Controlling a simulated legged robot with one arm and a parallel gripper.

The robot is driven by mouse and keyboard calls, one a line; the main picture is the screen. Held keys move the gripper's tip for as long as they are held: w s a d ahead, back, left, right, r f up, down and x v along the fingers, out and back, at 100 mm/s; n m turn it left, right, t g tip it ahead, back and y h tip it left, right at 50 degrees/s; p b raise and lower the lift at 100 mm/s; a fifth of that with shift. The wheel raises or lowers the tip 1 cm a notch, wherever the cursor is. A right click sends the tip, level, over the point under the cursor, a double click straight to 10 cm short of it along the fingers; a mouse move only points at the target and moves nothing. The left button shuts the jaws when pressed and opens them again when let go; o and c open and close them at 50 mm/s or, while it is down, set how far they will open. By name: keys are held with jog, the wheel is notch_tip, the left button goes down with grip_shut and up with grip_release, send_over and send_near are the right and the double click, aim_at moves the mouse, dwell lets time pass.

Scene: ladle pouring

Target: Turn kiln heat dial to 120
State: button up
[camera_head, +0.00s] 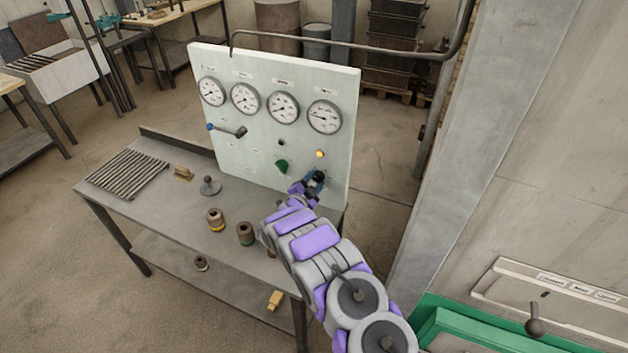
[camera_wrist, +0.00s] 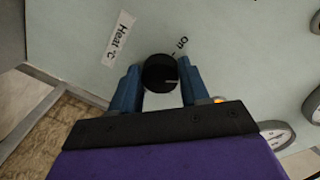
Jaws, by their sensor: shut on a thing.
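The black heat dial (camera_wrist: 160,73) sits on the pale green panel (camera_wrist: 75,38), beside a label reading "Heat °C" (camera_wrist: 118,38). My gripper (camera_wrist: 158,82) is shut on the dial, with one blue finger on each side. In the head view my gripper (camera_head: 312,184) is at the panel's lower right, and the dial (camera_head: 318,176) shows just above its fingers. No number at the dial's pointer is readable.
Several round gauges (camera_head: 283,108) line the panel's upper part. An orange lamp (camera_head: 320,154) glows above the dial, and a green knob (camera_head: 281,167) is to its left. A lever (camera_head: 228,131) sticks out at left. Spools (camera_head: 245,234) and a rod grate (camera_head: 122,174) are on the bench.

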jog(key=m+p, duration=0.1)
jog(key=m, duration=0.2)
jog(key=m+p, duration=0.1)
jog(key=m, duration=0.2)
jog(key=shift+r+m+y, duration=0.1)
jog(key=shift+m+y, duration=0.2)
jog(key=shift+m, duration=0.1)
jog(key=m+p, duration=0.2)
jog(key=m, duration=0.1)
jog(key=shift+r, duration=0.1)
jog(key=shift+s+m+y+p, duration=0.15)
jog(key=shift+m+y+p, duration=0.15)
jog(key=shift+m+p, duration=0.5)
jog(key=shift+d+f, duration=0.1)
jog(key=shift+f, duration=0.15)
jog(key=o, duration=1.1)
jog(key=shift+c, duration=0.2)
jog(key=shift+r, duration=0.1)
jog(key=shift+r+t, duration=0.1)
jog(key=shift+t, duration=0.2)
